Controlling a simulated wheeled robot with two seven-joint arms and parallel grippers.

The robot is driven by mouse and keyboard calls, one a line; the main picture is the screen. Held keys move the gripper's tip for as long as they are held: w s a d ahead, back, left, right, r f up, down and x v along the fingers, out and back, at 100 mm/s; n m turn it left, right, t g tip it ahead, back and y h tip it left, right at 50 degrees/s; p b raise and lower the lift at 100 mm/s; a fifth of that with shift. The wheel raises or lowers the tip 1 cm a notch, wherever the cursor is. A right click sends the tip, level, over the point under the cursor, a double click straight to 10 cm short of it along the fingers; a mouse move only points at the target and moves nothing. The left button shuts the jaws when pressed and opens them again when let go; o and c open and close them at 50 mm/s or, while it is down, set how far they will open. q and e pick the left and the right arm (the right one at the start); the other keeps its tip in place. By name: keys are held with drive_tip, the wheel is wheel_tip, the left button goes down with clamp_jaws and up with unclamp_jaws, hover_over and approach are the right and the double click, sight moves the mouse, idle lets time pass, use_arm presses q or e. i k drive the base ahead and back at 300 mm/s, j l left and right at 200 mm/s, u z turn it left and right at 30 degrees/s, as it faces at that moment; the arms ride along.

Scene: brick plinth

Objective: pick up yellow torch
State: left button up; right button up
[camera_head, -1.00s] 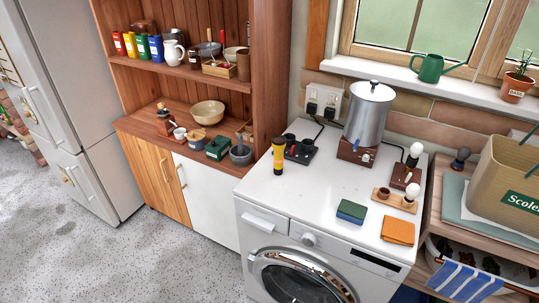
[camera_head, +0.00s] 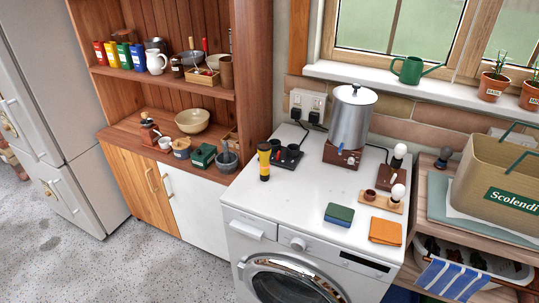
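The yellow torch (camera_head: 264,161) stands upright on the white top of the washing machine (camera_head: 300,208), near its left edge. It has a black head and a dark lower end. It stands in front of and left of a black charging base (camera_head: 287,156) with dark items on it. Nothing touches the torch from above. Neither of my grippers shows in the head view.
On the machine top are a metal urn (camera_head: 352,118), a green-blue sponge (camera_head: 339,214), an orange cloth (camera_head: 385,231) and white bulbs on wooden bases (camera_head: 397,195). A wooden cabinet (camera_head: 150,190) stands left. The machine's front middle top is clear.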

sight(264, 148)
drive_tip(key=i+j+z, duration=0.45)
drive_tip(key=i+j, duration=0.2)
drive_tip(key=i+j+z, duration=0.2)
drive_tip(key=j, duration=0.25)
drive_tip(key=i+j+z, duration=0.2)
drive_tip(key=i+j, duration=0.15)
drive_tip(key=j, duration=0.15)
